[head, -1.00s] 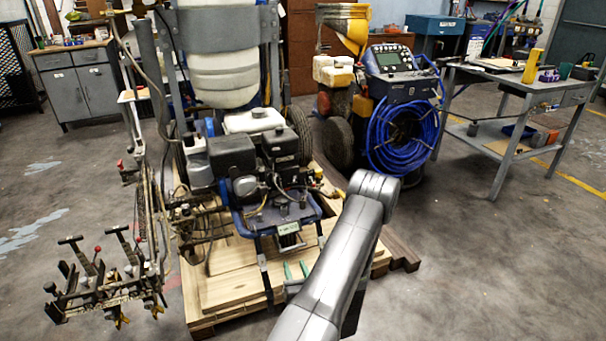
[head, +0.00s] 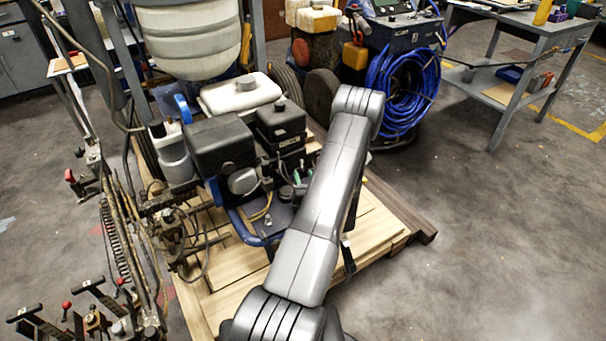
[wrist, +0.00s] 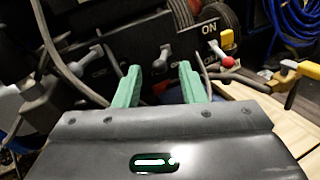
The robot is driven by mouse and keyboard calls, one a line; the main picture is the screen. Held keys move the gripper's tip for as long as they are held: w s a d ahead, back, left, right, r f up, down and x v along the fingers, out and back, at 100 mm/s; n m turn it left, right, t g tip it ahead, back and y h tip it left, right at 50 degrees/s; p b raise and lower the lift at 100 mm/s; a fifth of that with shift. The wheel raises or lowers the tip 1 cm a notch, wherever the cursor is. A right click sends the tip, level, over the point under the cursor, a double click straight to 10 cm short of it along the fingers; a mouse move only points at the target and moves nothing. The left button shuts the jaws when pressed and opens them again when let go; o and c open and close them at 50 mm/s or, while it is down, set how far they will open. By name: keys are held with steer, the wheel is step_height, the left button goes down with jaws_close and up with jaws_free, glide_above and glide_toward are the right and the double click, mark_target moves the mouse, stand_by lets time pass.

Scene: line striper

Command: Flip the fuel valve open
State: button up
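My gripper (wrist: 158,78) shows two green fingers in the wrist view, spread apart with nothing between them. Beyond the fingertips is a dark engine panel with a grey lever (wrist: 163,58) and another grey lever (wrist: 95,53) to its left. A yellow lever (wrist: 227,40) sits beside a white "ON" label, with a red knob (wrist: 228,62) just below it. I cannot tell for certain which of these is the fuel valve. In the head view, the engine (head: 225,148) sits on the striper, and my arm reaches up to its right side, hiding part of it.
A yellow handle (wrist: 284,73) juts in at the right of the wrist view. Loose cables cross near the fingers. The wooden pallet (head: 375,240) lies under the machine. A blue hose reel (head: 405,85) stands behind right. Control levers (head: 95,300) stand at lower left. Floor at right is clear.

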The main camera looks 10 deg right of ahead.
steer(key=shift+w, duration=1.1)
jaws_close()
